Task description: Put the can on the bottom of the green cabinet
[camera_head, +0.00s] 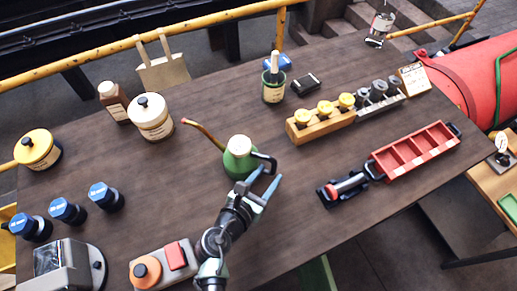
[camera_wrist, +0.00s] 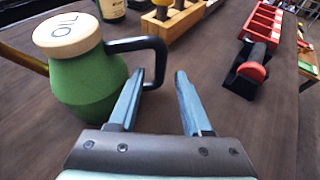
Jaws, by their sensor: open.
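The green oil can (camera_head: 238,163) stands upright on the dark wooden table, with a cream lid and a thin brass spout pointing up and left. In the wrist view the can (camera_wrist: 88,88) is at the left, its lid marked "OIL" and its black handle (camera_wrist: 160,52) pointing right. My gripper (camera_head: 266,178) is open with blue fingers, at the handle side of the can. In the wrist view my gripper (camera_wrist: 158,82) has its left fingertip close by the handle's lower end; I cannot tell whether they touch. No green cabinet is clearly visible.
A wooden block with yellow-topped pieces (camera_head: 322,117) and a red tray (camera_head: 418,150) are to the right. A cream jar (camera_head: 151,117), blue-capped bottles (camera_head: 104,196) and a control box (camera_head: 165,265) are to the left.

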